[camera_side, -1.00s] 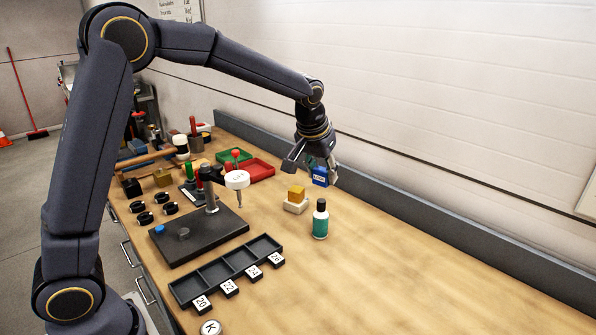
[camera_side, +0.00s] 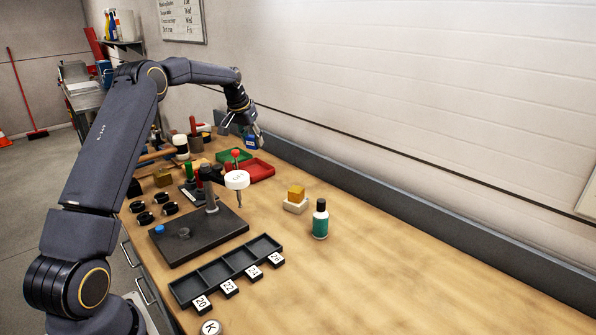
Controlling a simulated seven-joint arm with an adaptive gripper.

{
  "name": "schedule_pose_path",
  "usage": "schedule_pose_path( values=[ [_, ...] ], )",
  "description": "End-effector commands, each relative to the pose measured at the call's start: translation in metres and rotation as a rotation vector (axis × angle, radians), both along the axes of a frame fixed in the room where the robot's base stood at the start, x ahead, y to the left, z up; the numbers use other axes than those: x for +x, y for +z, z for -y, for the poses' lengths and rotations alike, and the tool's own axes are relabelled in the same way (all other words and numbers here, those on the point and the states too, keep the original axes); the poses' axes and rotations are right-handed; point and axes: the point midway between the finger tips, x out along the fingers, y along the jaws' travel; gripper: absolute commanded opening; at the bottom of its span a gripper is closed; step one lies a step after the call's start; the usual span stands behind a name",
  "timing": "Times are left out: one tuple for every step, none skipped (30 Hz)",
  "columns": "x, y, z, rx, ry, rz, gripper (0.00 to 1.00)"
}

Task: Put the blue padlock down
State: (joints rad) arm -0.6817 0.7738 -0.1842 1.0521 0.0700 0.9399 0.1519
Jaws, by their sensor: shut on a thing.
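The blue padlock (camera_side: 251,142) is small in the camera_side view, far back on the bench near the grey back rail. My gripper (camera_side: 252,133) is over it and shut on it, with a finger down beside it. The padlock is close above the bench or at its surface; I cannot tell whether it touches. Its upper part is hidden by the gripper.
A red tray (camera_side: 262,172) and a green tray (camera_side: 229,156) lie just in front of the padlock. A yellow block on a pale base (camera_side: 296,205) and a teal bottle (camera_side: 320,222) stand nearer. The right half of the bench (camera_side: 420,265) is clear.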

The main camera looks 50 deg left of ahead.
Motion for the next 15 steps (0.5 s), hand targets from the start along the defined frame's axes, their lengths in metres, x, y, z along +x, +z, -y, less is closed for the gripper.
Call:
schedule_pose_path(
  values=[
    [-0.001,-0.008,0.0,0.0,0.0,-0.001,0.03],
    [0.0,-0.015,0.0,0.0,0.0,-0.001,0.03],
    [-0.001,-0.023,0.0,0.0,0.0,-0.002,0.03],
    [0.0,-0.028,0.0,0.002,0.001,-0.001,0.03],
    [0.0,-0.032,0.0,0.002,0.001,-0.001,0.03],
    [0.0,-0.039,0.0,0.001,0.001,0.0,0.03],
    [0.0,-0.044,0.0,0.0,0.001,-0.001,0.03],
    [0.0,-0.048,0.0,0.001,0.001,0.0,0.03],
    [0.0,-0.054,0.0,0.0,0.001,-0.001,0.03],
    [0.0,-0.059,0.0,0.0,0.001,-0.001,0.03],
    [0.0,-0.064,0.0,0.001,0.002,-0.001,0.03],
    [0.0,-0.072,0.0,0.001,0.001,-0.002,0.03],
    [-0.001,-0.079,0.0,0.001,0.001,-0.002,0.03],
    [-0.001,-0.086,0.0,0.0,0.0,-0.002,0.03],
    [0.0,-0.093,0.0,0.001,0.0,0.0,0.03]
  ],
)
